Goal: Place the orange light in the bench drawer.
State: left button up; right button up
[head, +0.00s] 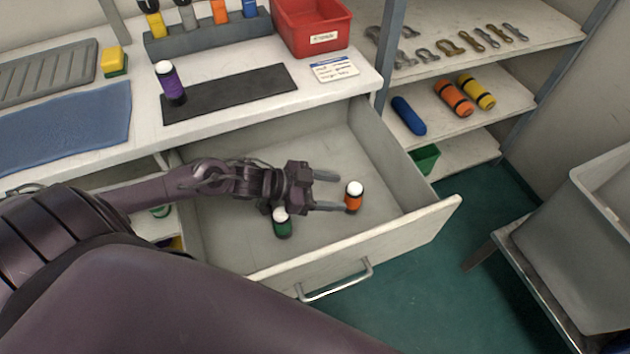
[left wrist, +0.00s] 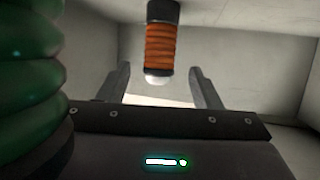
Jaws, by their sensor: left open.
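The orange light (head: 353,195), with a white top and dark bands, stands upright inside the open bench drawer (head: 415,222). My left gripper (head: 328,191) is open inside the drawer, its fingers pointing at the light. In the left wrist view the orange light (left wrist: 160,45) shows just beyond and between the two spread fingertips (left wrist: 160,80), not gripped. A green light (head: 282,223) with a white top stands in the drawer beside my left gripper; its ribbed green body (left wrist: 30,75) fills the left of the wrist view. My right gripper is not in view.
A red bin (head: 312,28) sits at the bench back. Shelves at right hold orange and yellow cylinders (head: 454,98) and shackles. The drawer's right part is clear.

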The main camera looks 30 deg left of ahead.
pick_arm(q)
jog(key=p+v, duration=0.1)
jog(key=v, duration=0.3)
jog(key=shift+s+r, duration=0.1)
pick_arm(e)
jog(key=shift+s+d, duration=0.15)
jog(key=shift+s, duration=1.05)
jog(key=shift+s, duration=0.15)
